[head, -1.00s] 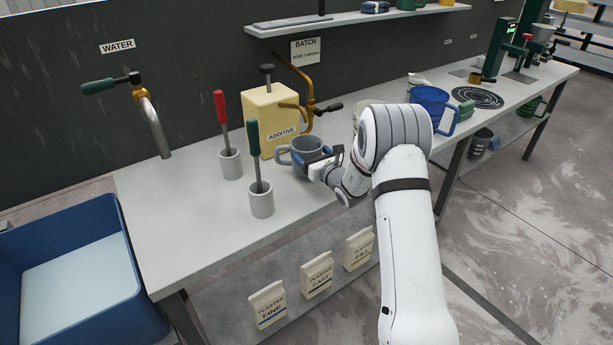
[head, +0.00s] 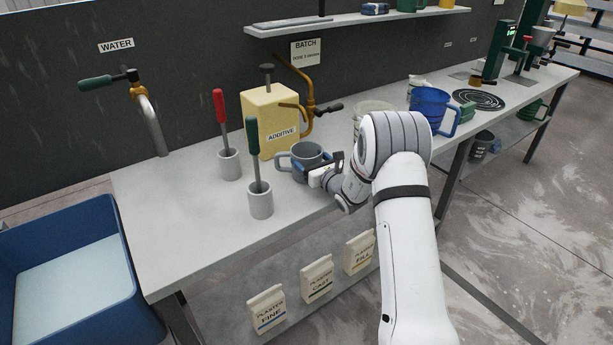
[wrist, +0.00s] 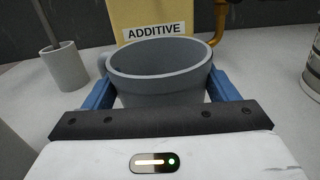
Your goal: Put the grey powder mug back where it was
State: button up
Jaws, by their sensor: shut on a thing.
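The grey powder mug (head: 306,155) is at the front of the additive dispenser on the bench, upright, with its handle to the left. In the wrist view the mug (wrist: 160,75) sits between the two blue fingers of my gripper (wrist: 160,95), which is shut on its sides. The head view also shows my gripper (head: 312,172) at the mug's near side. The mug's inside looks empty in the visible part; its bottom is hidden. I cannot tell whether its base touches the bench.
The yellow additive dispenser (head: 270,120) stands just behind. Two grey holders with a red-handled tool (head: 220,108) and a green-handled tool (head: 252,140) stand to the left. A pale bucket (head: 372,108) and a blue jug (head: 431,105) stand right. The bench's left end (head: 165,215) is clear.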

jog(key=shift+f, duration=0.3)
jog(key=o, duration=1.1)
jog(key=shift+c, duration=0.2)
jog(key=shift+s, duration=0.1)
jog(key=b+v, duration=0.1)
jog(key=v, duration=0.6)
jog(key=shift+s+d+r+b, duration=0.1)
jog(key=shift+s+d+b, duration=0.05)
jog(key=shift+s+b, duration=0.2)
